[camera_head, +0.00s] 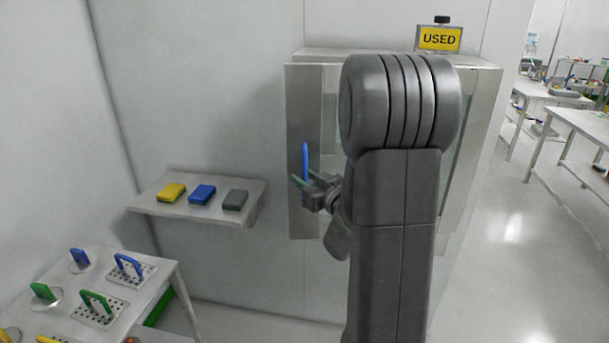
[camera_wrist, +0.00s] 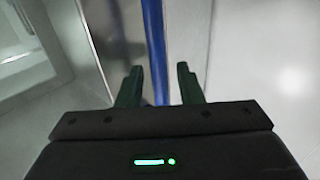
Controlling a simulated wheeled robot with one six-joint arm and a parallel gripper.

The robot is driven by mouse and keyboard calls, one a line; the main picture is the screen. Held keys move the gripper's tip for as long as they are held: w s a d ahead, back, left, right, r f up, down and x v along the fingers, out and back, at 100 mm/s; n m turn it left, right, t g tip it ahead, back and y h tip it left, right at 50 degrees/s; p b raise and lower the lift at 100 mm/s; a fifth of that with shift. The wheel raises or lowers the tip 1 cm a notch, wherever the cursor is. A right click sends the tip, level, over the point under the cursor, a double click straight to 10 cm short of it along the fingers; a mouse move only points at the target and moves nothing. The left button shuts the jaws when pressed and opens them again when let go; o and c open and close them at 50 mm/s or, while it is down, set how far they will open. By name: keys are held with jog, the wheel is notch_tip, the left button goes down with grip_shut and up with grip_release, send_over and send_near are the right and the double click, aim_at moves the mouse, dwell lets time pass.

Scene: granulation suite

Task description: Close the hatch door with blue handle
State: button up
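The hatch door (camera_head: 302,95) is a pale grey panel standing open at the left side of the wall cabinet. Its blue handle (camera_head: 305,155) is a long upright bar on the door. My gripper (camera_head: 299,183) is at the lower part of the handle in the head view. My arm hides much of the hatch opening.
The hatch cabinet (camera_head: 480,110) carries a yellow "USED" sign (camera_head: 439,38) on top. A wall shelf (camera_head: 170,208) with yellow, blue and grey blocks is left of the door. A table (camera_head: 150,290) with handled parts stands lower left.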

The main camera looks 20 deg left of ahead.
jog(key=shift+w+a, duration=0.15)
jog(key=shift+a, duration=0.1)
grip_shut()
jog(key=shift+w+a, duration=0.2)
jog(key=shift+w, duration=0.15)
jog(key=w+a+m+t+h+b, duration=0.2)
jog(key=w+a+m+t+b, duration=0.1)
jog(key=w, duration=0.7)
jog(key=shift+w+a+r+t+h+b, duration=0.2)
jog(key=shift+a+t+h+b, duration=0.2)
jog(key=shift+a+b, duration=0.55)
jog(key=shift+r, duration=0.1)
